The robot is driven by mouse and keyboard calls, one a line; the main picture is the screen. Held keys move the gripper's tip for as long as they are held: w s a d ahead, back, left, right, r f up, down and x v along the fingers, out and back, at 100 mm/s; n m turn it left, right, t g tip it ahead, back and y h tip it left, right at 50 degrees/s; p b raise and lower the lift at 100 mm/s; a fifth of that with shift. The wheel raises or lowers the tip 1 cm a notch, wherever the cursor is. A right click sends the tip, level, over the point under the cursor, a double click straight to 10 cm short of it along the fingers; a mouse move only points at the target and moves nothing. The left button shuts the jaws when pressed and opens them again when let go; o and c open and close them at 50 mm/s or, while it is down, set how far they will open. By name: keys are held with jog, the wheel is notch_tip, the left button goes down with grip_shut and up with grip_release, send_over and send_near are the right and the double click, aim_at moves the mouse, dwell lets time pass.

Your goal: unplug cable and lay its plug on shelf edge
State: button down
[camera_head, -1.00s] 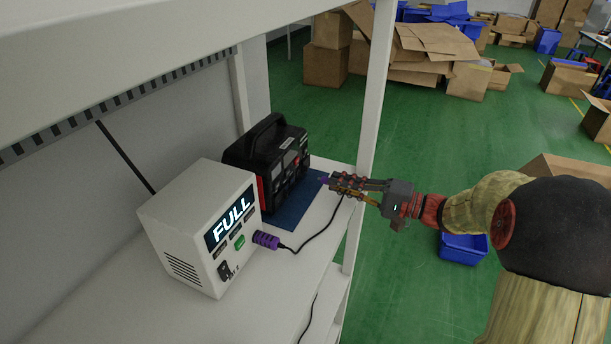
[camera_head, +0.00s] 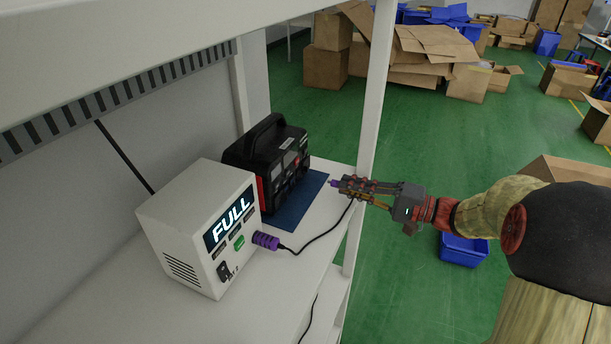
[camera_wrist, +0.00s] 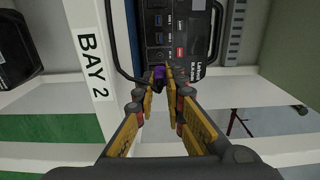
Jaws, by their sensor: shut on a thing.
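My gripper (camera_head: 352,187) is shut on a purple plug (camera_head: 334,183), whose tip sticks out ahead of the fingers. The plug also shows between the fingertips in the wrist view (camera_wrist: 158,75). A black cable (camera_head: 328,232) runs from the gripper down to a purple connector (camera_head: 266,240) at the front of the white box with the "FULL" display (camera_head: 230,219). The black power unit (camera_head: 268,162) stands on a blue mat (camera_head: 301,204) on the shelf. The plug is apart from the unit's front, near the shelf's front edge (camera_head: 336,240).
A white shelf post (camera_head: 371,100) stands just behind my gripper. The upper shelf (camera_head: 130,55) overhangs the boxes. A "BAY 2" label (camera_wrist: 94,68) shows in the wrist view. Cardboard boxes (camera_head: 435,50) and a blue bin (camera_head: 463,249) are on the green floor.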

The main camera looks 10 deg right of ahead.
jog(key=shift+f+b, duration=1)
jog(key=shift+f, duration=0.1)
jog(key=c, duration=1.9)
grip_release()
jog(key=shift+o, duration=0.7)
jog(key=shift+s+f, duration=0.1)
